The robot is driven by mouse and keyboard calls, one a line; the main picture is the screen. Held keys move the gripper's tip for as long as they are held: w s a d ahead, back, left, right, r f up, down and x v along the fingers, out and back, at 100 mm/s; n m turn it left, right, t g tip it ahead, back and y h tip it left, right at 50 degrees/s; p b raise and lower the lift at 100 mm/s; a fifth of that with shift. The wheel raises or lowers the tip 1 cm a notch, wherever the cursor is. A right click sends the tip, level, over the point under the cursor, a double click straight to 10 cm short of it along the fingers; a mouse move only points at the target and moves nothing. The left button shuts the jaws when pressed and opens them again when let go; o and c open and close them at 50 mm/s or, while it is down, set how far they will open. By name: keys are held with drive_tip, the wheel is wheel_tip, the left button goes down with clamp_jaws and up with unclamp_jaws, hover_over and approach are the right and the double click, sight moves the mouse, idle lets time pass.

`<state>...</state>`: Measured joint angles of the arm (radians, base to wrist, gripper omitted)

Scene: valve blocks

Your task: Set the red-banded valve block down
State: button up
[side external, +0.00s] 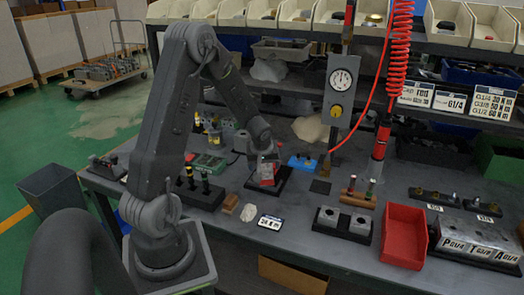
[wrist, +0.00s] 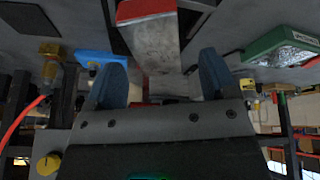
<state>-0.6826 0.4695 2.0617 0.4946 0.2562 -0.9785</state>
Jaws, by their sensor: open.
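The red-banded valve block (side external: 266,170) is a grey metal block with red on it. In the side view it stands on or in a black base (side external: 279,186) on the bench, just below my gripper (side external: 263,151). In the wrist view the block (wrist: 162,45) lies between the two blue fingertips of my gripper (wrist: 161,80), with its red end (wrist: 143,10) at the top edge. The fingers are spread, with visible gaps to the block on both sides. The block's underside and its exact contact with the base are hidden.
A blue fixture (side external: 302,162) stands just right of the block, and a green box (side external: 208,163) to its left. Black stands with pegs (side external: 203,193), a wooden block (side external: 230,203) and a label card (side external: 270,221) lie nearby. A red tray (side external: 403,238) is further right.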

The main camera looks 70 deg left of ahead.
drive_tip(key=s+d+r+m+t, duration=0.1)
drive_tip(key=s+d+r+m, duration=0.1)
drive_tip(key=d+r, duration=0.7)
drive_tip(key=s+d+r+m+t+h, duration=0.1)
drive_tip(key=s+d+r+m, duration=0.1)
drive_tip(key=d+r+m, duration=0.3)
drive_tip(key=d+r, duration=0.4)
drive_tip(key=d, duration=0.1)
drive_tip(key=shift+s+r, duration=0.15)
drive_tip(key=shift+s, duration=0.25)
drive_tip(key=shift+o, duration=0.3)
drive_tip(key=s+d+r+m+t+h, duration=0.1)
drive_tip(key=s+d+r+m+h, duration=0.1)
drive_tip(key=s+d+m, duration=0.4)
drive_tip(key=s+d+r, duration=0.1)
drive_tip(key=s+d, duration=0.1)
drive_tip(key=d, duration=0.2)
drive_tip(key=shift+s+d+r+m+h, duration=0.2)
drive_tip(key=shift+s+d+m+h, duration=0.1)
drive_tip(key=shift+h, duration=0.1)
drive_tip(key=o, duration=0.3)
drive_tip(key=shift+s+d, duration=0.1)
drive_tip(key=shift+s, duration=0.1)
drive_tip(key=shift+o, duration=0.2)
